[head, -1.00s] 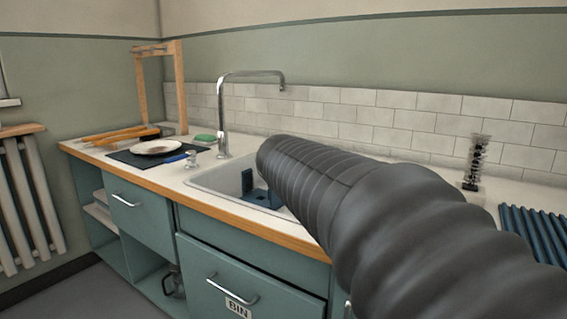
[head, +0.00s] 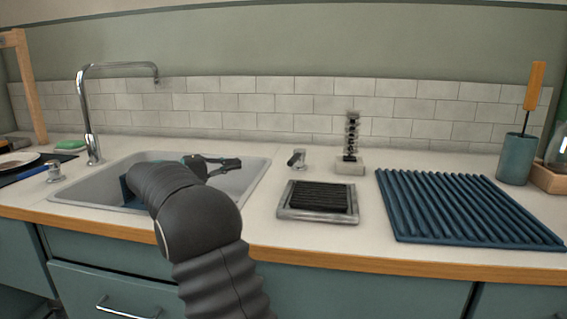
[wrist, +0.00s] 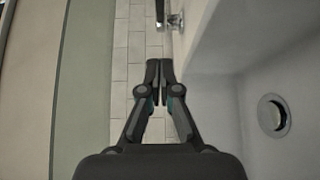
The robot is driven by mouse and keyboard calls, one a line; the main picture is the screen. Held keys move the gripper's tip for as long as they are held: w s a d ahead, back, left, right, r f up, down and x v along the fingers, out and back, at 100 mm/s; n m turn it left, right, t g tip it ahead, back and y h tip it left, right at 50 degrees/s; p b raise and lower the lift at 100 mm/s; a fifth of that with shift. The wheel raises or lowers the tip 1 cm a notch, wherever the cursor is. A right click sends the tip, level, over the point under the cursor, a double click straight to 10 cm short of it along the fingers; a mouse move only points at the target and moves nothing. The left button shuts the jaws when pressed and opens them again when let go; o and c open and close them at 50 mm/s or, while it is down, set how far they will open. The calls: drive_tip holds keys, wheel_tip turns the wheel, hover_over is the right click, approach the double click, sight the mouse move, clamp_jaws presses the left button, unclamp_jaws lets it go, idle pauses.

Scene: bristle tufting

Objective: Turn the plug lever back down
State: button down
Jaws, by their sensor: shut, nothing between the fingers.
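A small metal fitting with a short dark-tipped lever (head: 297,158), which I take as the plug lever, stands on the counter just right of the sink. It appears tilted, but its exact angle is too small to tell. In the wrist view a metal fitting (wrist: 175,20) shows beyond the fingers, at the sink's rim. My gripper (head: 235,163) is over the sink (head: 262,172), pointing right, apart from the lever. In the wrist view my gripper (wrist: 159,66) has its fingertips together and holds nothing. The sink's round metal drain (wrist: 272,114) lies to the right.
A grey tray with a black ribbed insert (head: 318,216) and a bristle stand (head: 350,166) are near the lever. A blue ribbed mat (head: 455,208) lies farther right. The tall faucet (head: 88,120) rises behind the sink's left side, with a small knob (head: 54,172) beside it.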

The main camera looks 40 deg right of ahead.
approach(293, 156)
drive_tip(key=d, duration=0.1)
drive_tip(key=w+d, duration=0.2)
drive_tip(key=shift+w+d+f, duration=0.15)
drive_tip(key=shift+d+f, duration=0.15)
drive_tip(key=shift+d, duration=0.05)
drive_tip(key=shift+s+d, duration=0.25)
drive_tip(key=shift+s, duration=0.3)
drive_tip(key=shift+s+d, duration=0.3)
drive_tip(key=shift+s, duration=0.2)
drive_tip(key=shift+s+d, duration=0.35)
drive_tip(key=shift+s, duration=0.25)
